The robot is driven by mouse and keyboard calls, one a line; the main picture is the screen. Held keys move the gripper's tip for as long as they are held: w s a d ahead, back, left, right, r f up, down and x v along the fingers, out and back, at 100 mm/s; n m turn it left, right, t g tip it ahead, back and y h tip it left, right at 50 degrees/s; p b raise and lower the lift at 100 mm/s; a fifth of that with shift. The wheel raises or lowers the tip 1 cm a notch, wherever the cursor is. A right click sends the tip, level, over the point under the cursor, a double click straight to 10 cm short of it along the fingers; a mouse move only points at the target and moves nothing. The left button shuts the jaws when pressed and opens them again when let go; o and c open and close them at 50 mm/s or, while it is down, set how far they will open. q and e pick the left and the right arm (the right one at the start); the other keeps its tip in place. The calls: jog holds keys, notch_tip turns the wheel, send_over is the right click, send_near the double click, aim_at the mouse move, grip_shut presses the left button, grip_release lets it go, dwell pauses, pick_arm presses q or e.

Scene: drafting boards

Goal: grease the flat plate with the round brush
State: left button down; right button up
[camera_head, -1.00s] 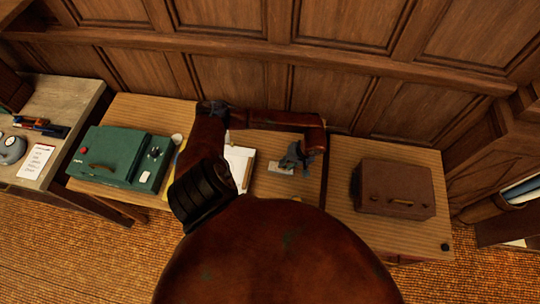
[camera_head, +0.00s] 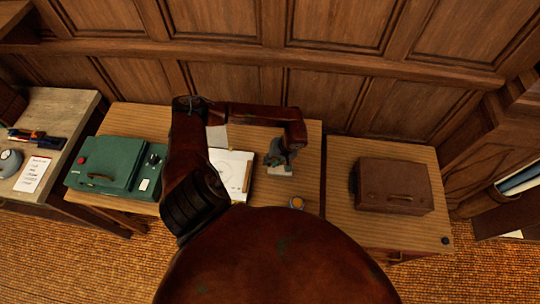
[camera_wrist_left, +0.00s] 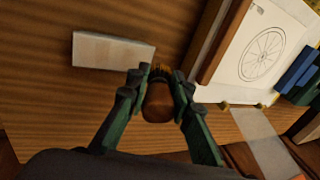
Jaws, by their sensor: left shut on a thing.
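My left gripper (camera_head: 278,157) is shut on the round brush (camera_wrist_left: 158,103), a brown rounded handle with bristles showing at its top in the left wrist view. The fingers (camera_wrist_left: 157,85) clasp it from both sides. The flat plate (camera_wrist_left: 113,50), a pale grey rectangular slab, lies on the wooden desk to the upper left of the brush in that view. In the head view the plate (camera_head: 281,171) shows just below the gripper, partly covered. I cannot tell whether the bristles touch anything. My right gripper is not in view.
A clipboard with a wheel drawing (camera_wrist_left: 262,52) lies beside the gripper. A green case (camera_head: 113,165) is at left, a brown case (camera_head: 395,186) at right. A wood-panelled wall closes the back.

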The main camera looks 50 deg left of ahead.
pick_arm(q)
jog(key=shift+r+p, duration=0.35)
jog(key=shift+r, duration=0.6)
jog(key=shift+r+p, duration=0.75)
jog(key=shift+r, duration=0.8)
